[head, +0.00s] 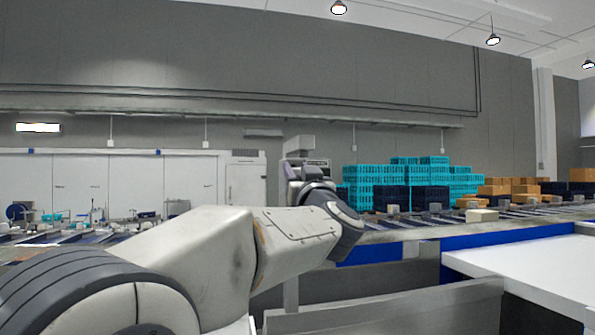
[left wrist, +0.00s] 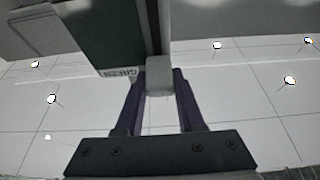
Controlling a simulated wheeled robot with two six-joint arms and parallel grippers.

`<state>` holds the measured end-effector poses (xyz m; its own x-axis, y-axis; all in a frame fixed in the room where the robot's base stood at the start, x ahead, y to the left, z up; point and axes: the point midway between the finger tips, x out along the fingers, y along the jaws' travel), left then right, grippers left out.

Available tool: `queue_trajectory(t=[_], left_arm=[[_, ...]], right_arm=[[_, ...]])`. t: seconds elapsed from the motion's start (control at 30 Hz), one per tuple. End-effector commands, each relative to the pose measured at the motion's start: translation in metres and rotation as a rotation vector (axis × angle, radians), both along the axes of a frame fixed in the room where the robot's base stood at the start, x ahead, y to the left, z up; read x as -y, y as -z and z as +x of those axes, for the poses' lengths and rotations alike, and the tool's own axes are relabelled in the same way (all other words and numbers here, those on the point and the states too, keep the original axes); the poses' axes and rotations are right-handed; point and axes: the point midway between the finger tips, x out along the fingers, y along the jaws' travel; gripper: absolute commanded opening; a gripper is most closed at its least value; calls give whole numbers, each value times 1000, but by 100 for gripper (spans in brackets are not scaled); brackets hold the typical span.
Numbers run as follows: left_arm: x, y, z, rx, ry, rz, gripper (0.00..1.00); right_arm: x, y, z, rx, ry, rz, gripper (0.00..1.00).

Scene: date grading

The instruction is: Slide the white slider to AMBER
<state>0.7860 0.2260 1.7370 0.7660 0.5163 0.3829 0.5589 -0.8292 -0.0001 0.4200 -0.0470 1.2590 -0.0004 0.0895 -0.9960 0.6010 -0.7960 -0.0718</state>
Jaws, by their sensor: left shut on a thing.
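The white slider (left wrist: 159,76) shows in the left wrist view as a pale block at the end of a dark upright track (left wrist: 153,25). It is beside a small label reading GREEN (left wrist: 118,72), which appears upside down, at the edge of a dark green panel (left wrist: 98,30). My left gripper (left wrist: 160,85) is shut on the slider, one dark finger on each side. In the head view my left gripper (head: 306,172) is at the end of my arm, by a grey device; its fingertips and the slider cannot be made out there. No AMBER label is readable. My right gripper is not in view.
Teal crates (head: 375,178) and orange boxes (head: 497,187) are stacked behind a conveyor (head: 470,229) at the right. A white table top (head: 535,262) is at the lower right. Sorting equipment (head: 90,222) stands at the left.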

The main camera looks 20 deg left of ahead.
Motion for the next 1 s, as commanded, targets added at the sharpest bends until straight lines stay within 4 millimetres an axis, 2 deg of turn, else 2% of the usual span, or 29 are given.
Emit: queue_trajectory(t=[0.53,0.67,0.9,1.0], left_arm=[[1,4,0,0,2,1,0],[1,20,0,-1,1,1,0],[0,64,0,-1,0,1,0],[0,74,0,-1,0,1,0]], right_arm=[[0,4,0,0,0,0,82],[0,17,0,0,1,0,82],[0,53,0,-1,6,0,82],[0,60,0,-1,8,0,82]])
